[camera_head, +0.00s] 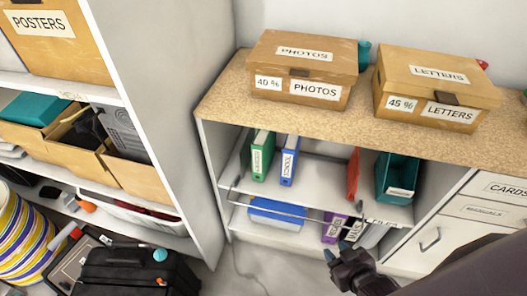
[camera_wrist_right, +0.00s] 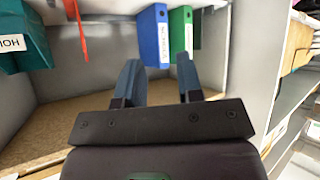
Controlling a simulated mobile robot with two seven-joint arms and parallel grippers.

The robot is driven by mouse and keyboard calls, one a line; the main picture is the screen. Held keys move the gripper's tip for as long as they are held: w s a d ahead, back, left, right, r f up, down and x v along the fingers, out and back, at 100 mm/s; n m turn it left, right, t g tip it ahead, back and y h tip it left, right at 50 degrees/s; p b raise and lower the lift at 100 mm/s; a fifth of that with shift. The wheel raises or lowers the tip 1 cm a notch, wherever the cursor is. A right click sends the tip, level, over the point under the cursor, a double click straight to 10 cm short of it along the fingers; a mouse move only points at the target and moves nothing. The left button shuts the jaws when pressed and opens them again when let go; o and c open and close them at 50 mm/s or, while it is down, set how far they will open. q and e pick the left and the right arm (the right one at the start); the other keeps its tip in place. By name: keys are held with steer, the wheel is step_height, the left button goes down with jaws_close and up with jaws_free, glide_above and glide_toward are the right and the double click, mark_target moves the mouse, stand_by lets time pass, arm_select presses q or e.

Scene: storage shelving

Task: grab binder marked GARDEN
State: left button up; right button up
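A green binder (camera_head: 262,155) and a blue binder (camera_head: 289,160) stand upright side by side on the upper shelf of the low cabinet. Their spine labels are too small to read surely, so I cannot tell which is marked GARDEN. The right wrist view is upside down; there the blue binder (camera_wrist_right: 155,35) and green binder (camera_wrist_right: 181,30) show beyond the fingers. My right gripper (camera_head: 345,257) is in front of the cabinet, right of and apart from these binders. In the wrist view my right gripper (camera_wrist_right: 158,80) is open and empty. My left gripper is out of view.
A red binder (camera_head: 353,174) and a teal holder (camera_head: 397,178) stand further right on the upper shelf. Purple binders (camera_head: 333,229) and a blue box (camera_head: 275,212) are below. Boxes marked PHOTOS (camera_head: 302,68) and LETTERS (camera_head: 436,85) sit on top. A tall shelf stands left.

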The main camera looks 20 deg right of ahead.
steer(key=shift+o, duration=0.9)
steer(key=shift+w, duration=0.1)
steer(key=shift+o, duration=1.3)
steer(key=shift+w+f, duration=0.2)
steer(key=shift+w, duration=0.05)
steer(key=o, duration=0.3)
steer(key=shift+m+g+h, duration=0.3)
steer(key=shift+h, duration=0.2)
steer(key=w+f+b, duration=0.1)
steer(key=w, duration=0.1)
steer(key=w+a+f, duration=0.1)
steer(key=f, duration=0.1)
steer(key=w+a+f+b, duration=0.1)
steer(key=w, duration=0.1)
steer(key=shift+w+f+b, duration=0.3)
steer(key=m+t+h+b, duration=0.4)
steer(key=m+h+b, duration=0.4)
steer(key=h+b, duration=0.15)
glide_toward(257, 159)
steer(key=x, duration=0.8)
steer(key=shift+w+f, duration=0.1)
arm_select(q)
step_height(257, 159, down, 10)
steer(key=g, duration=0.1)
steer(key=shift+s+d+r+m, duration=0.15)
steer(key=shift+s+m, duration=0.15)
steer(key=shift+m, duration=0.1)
arm_select(e)
steer(key=shift+x, duration=2.5)
